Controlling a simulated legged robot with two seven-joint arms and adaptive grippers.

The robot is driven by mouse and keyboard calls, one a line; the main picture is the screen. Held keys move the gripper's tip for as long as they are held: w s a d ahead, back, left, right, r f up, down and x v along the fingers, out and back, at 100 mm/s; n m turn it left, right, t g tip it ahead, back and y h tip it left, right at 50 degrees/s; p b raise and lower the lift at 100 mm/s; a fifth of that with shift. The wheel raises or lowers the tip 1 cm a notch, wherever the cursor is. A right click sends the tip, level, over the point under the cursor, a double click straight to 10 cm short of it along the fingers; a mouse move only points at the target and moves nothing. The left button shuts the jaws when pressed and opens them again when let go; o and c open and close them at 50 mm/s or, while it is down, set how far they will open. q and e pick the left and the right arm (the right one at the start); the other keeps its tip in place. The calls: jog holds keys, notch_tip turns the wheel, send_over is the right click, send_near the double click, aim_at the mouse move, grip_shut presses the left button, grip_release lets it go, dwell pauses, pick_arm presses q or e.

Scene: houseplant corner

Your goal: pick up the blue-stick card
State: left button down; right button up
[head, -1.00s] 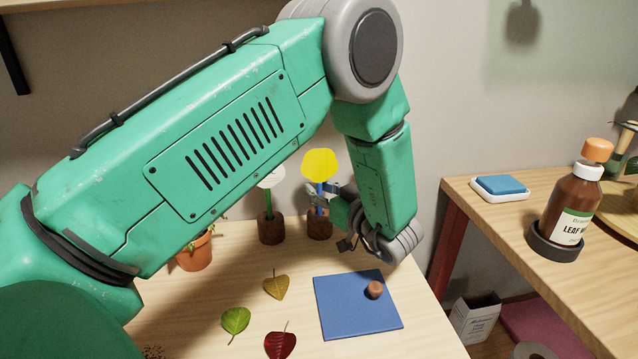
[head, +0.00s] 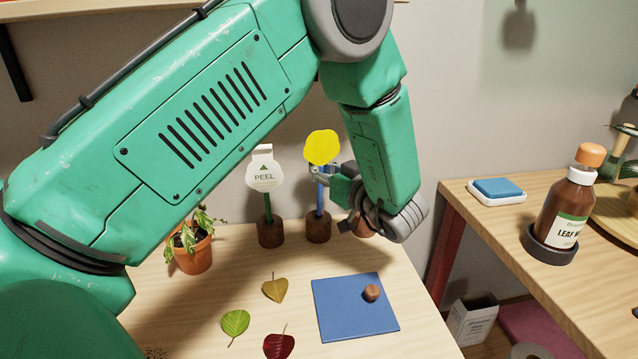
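The blue-stick card is a yellow rounded card (head: 322,147) on a blue stick, slightly tilted, above a round brown wooden base (head: 318,228). The stick's lower end appears still at the base; I cannot tell whether it is inside. My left gripper (head: 321,174) is shut on the blue stick just below the card, coming from the right. Its fingertips are small in the picture. My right gripper is not in view.
A white PEEL card (head: 264,172) on a green stick stands close left. A third brown base (head: 364,229) is partly hidden behind my wrist. A potted plant (head: 192,252), several leaves and a blue mat (head: 350,318) with a brown piece (head: 372,292) are around.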

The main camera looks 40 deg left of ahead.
pick_arm(q)
notch_tip(320, 180, up, 20)
jog(key=p, duration=0.9)
jog(key=shift+f, duration=0.25)
jog(key=shift+w+f, duration=0.1)
jog(key=shift+w, duration=0.05)
